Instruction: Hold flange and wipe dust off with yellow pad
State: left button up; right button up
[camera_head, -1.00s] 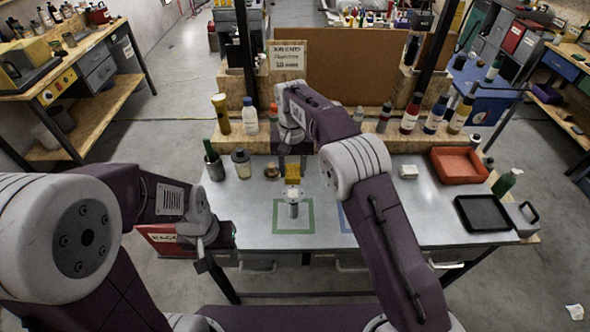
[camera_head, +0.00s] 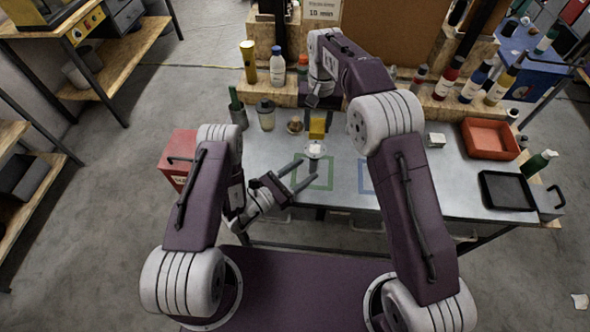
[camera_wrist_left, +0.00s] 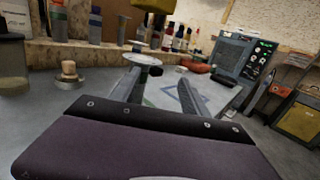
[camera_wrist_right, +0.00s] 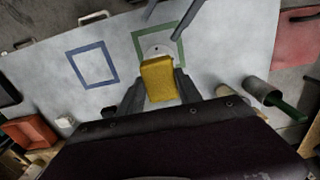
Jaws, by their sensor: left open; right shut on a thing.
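The flange (camera_head: 314,149) is a pale round disc on a short grey stem, standing upright by the green square outline on the table. It also shows in the left wrist view (camera_wrist_left: 142,59) and the right wrist view (camera_wrist_right: 158,50). The yellow pad (camera_head: 317,128) is in my right gripper (camera_wrist_right: 158,92), which is shut on it. The pad is just behind and above the flange; contact is unclear. My left gripper (camera_head: 312,170) is open at the flange's front, fingers pointing towards its stem, not closed on it. Dust on the disc is hard to make out.
A blue square outline (camera_wrist_right: 93,64) lies beside the green one (camera_head: 330,176). Bottles and a cup (camera_head: 265,115) stand at the back left, a red box (camera_head: 178,158) at the left edge. A red tray (camera_head: 490,139) and black tray (camera_head: 507,190) are at the right.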

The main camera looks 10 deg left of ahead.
aim_at(320, 149)
pick_arm(q)
jog(key=w+d, duration=0.1)
jog(key=w, duration=0.2)
jog(key=w+d+f+y, duration=0.1)
jog(key=w+d, duration=0.1)
jog(key=w, duration=0.2)
jog(key=w+d+n+t+y, duration=0.1)
jog(key=w+d, duration=0.1)
jog(key=w, duration=0.1)
jog(key=shift+w+f, duration=0.2)
jog(key=shift+w, duration=0.05)
grip_shut()
